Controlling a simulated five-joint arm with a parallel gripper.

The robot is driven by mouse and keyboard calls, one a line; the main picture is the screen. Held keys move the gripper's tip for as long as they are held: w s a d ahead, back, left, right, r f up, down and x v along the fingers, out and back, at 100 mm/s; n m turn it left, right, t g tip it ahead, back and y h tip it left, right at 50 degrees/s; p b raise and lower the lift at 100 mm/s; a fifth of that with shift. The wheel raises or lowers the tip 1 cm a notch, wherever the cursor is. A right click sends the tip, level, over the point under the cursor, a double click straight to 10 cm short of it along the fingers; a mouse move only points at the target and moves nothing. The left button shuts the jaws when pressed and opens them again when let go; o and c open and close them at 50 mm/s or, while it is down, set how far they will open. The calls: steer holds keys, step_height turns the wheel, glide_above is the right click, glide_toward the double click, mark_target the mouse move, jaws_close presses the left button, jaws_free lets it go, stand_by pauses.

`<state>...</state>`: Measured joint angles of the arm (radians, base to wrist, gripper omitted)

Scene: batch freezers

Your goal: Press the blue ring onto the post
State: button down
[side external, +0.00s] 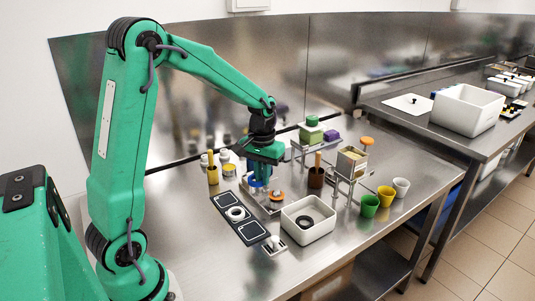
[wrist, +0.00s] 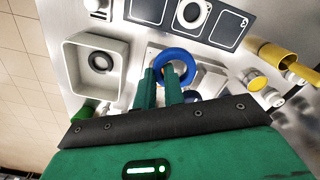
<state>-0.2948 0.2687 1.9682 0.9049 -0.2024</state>
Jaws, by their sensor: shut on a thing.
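The blue ring (wrist: 184,52) is bright blue and held between the fingers of my gripper (wrist: 161,76) in the wrist view. In the side view the blue ring (side external: 257,183) shows just under my gripper (side external: 260,176), above a metal fixture (side external: 268,208) on the bench. The fingers hide part of the ring's near side. I cannot make out the post clearly in either view, nor whether the ring is around it or above it. More blue (wrist: 190,97) shows beside the right finger, partly hidden.
A white bin (side external: 309,235) with a black ring (side external: 304,222) stands to the right. A dark mat (side external: 225,201) with a white ring (side external: 236,213) lies to the left.

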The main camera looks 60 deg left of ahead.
steer(key=w, duration=0.6)
steer(key=shift+w+d, duration=0.15)
steer(key=shift+w, duration=0.25)
steer(key=shift+f, duration=0.25)
steer(key=shift+f, duration=2.45)
